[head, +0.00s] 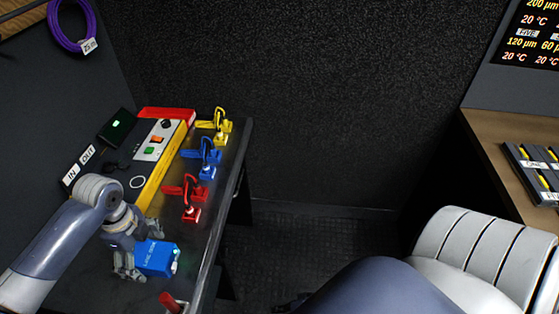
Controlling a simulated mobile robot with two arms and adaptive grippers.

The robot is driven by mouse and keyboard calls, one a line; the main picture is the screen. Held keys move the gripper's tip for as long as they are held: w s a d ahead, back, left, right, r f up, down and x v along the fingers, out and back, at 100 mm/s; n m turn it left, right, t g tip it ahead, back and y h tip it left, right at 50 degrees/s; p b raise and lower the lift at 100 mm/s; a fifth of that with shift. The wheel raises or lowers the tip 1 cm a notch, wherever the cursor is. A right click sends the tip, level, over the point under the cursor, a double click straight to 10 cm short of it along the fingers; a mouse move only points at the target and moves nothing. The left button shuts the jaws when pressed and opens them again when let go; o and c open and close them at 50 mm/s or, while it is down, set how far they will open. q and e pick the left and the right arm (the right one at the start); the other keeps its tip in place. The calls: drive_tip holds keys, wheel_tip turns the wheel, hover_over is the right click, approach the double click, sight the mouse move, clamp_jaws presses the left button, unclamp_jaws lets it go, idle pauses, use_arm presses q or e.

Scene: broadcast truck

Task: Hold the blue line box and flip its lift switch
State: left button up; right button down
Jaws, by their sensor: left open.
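The blue line box (157,258) sits on the dark bench at the lower left, with pale lettering on its top face. A small pale part shows on its right side; I cannot tell whether this is the lift switch. My left gripper (140,250) is open at the left end of the box, one finger by its near left side and the other by its far side. I cannot tell whether the fingers touch the box. My right arm fills the lower right, and its gripper is out of view.
Yellow (216,124), blue (204,157) and red (187,196) clamp-like pieces line the bench's right side. Beside them is a panel (157,139) with coloured buttons. A red cylinder (170,302) stands near the front edge. A wooden counter (490,140) is at right, with open floor between.

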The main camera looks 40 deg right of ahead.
use_arm(q)
wheel_tip(320, 180, up, 12)
idle(0.6)
